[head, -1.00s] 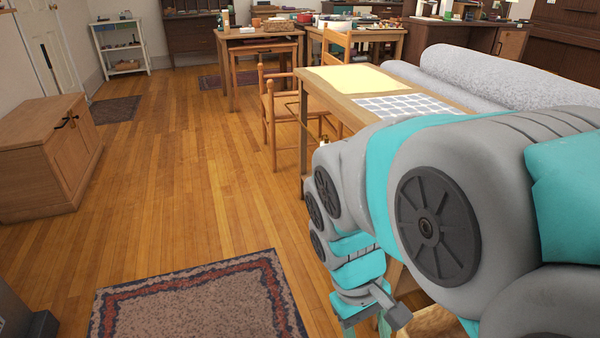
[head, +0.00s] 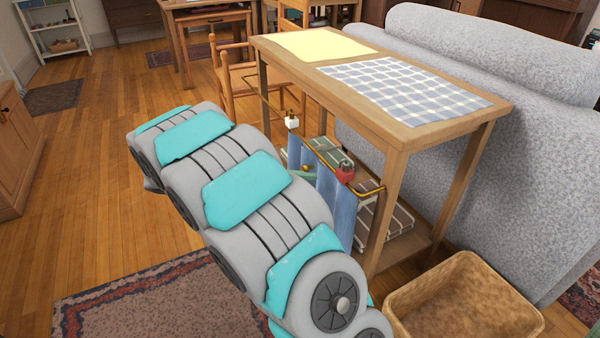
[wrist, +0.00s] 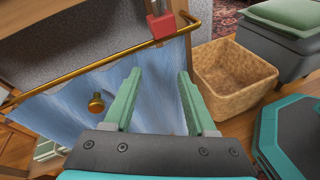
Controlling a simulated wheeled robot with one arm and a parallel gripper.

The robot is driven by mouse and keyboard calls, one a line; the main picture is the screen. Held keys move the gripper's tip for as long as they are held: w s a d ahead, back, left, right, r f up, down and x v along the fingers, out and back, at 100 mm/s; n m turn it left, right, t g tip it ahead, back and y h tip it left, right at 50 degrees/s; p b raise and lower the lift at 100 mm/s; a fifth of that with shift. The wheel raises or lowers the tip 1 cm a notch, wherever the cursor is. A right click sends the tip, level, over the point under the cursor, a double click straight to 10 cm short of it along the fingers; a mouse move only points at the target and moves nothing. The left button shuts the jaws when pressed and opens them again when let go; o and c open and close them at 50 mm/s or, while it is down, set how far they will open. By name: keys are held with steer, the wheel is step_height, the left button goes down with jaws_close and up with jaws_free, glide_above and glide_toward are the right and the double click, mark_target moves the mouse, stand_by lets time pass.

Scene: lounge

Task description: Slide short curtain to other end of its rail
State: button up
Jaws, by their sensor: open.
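The short blue curtain (head: 345,212) hangs from a brass rail (head: 368,188) along the side of a wooden table. It hangs toward the rail's near end; its lower left part is hidden by my arm. In the wrist view the curtain (wrist: 60,110) spreads below the rail (wrist: 112,60), with a round brass knob (wrist: 96,103) in front of it. A red clip-like piece (head: 345,172) sits on the rail near the curtain; it also shows in the wrist view (wrist: 162,26). My gripper (wrist: 157,78) is open before the curtain, its green fingers apart, the knob left of them.
A checked cloth (head: 400,88) and a yellow cloth (head: 312,45) lie on the tabletop (head: 440,130). A white piece (head: 291,121) is near the rail's far part. A wicker basket (head: 460,290) stands at the right. A grey sofa-like block (head: 480,90) is behind the table. Floor at left is open.

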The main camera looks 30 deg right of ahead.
steer(key=w+a+f+n+t+h, duration=0.2)
steer(key=w, duration=0.3)
steer(key=w+a+f+n+t+h, duration=0.2)
steer(key=w+a, duration=0.1)
steer(key=w, duration=0.2)
steer(key=d, duration=0.8)
steer(key=shift+w, duration=0.3)
steer(key=shift+c, duration=0.4)
jaws_close()
